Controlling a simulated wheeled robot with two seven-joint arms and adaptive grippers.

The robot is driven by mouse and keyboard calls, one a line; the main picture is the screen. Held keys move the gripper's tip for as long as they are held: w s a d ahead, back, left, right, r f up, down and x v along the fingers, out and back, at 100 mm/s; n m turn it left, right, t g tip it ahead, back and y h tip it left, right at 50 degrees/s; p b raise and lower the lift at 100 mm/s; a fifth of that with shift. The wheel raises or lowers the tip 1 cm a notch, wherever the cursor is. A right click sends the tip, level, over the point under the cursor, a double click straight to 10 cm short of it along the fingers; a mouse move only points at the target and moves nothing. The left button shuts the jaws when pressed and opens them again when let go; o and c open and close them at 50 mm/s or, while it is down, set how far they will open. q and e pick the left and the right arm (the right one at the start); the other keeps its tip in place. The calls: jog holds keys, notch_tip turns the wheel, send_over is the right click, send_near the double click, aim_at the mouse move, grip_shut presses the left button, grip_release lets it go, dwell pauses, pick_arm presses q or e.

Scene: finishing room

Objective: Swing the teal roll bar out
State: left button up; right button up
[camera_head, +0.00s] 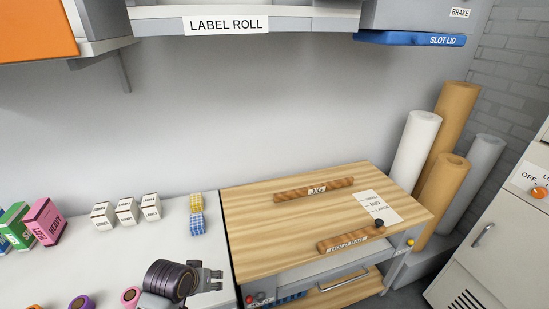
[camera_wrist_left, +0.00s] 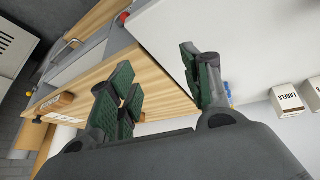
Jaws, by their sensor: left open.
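No teal roll bar shows in either view. A shelf labelled LABEL ROLL (camera_head: 225,25) runs along the top of the head view, cut off by the frame's upper edge. My left gripper (camera_head: 213,278) is low in the head view, over the front of the white counter and left of the wooden worktop. In the left wrist view its two green-padded fingers (camera_wrist_left: 157,62) stand apart with nothing between them. My right gripper is not in view.
The wooden worktop (camera_head: 250,245) carries a brown JIG bar (camera_head: 314,190) and a HOLD BAR (camera_head: 345,244). Small boxes (camera_head: 126,211) stand on the white counter (camera_head: 90,262). A blue SLOT LID (camera_head: 410,39) hangs upper right. Tall rolls (camera_head: 412,150) stand at right.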

pick_arm(q)
jog(key=w+d+r+n+t+h, duration=0.15)
jog(key=w+r, duration=0.45)
jog(key=r, duration=0.6)
jog(key=w+d+r+n+t+h, duration=0.1)
jog(key=w+d+r+n+t, duration=0.2)
jog(key=w+r, duration=0.6)
jog(key=w+d+r+n+t+h, duration=0.1)
jog(key=w+d+r+n+t, duration=0.2)
jog(key=r, duration=1.1)
jog(key=s+d+r+n+t+h, duration=0.1)
jog(key=s+d+r, duration=0.1)
jog(key=r, duration=1.1)
jog(key=s+d+r+n+t+h, duration=0.1)
jog(key=s+d+r+n, duration=0.1)
jog(key=r, duration=1.1)
jog(key=s+d+r+n+t+h, duration=0.1)
jog(key=s+r, duration=0.3)
jog(key=r, duration=0.9)
jog(key=shift+d+h, duration=0.35)
jog(key=shift+d, duration=0.1)
jog(key=shift+w+n, duration=0.2)
jog(key=shift+n, duration=0.05)
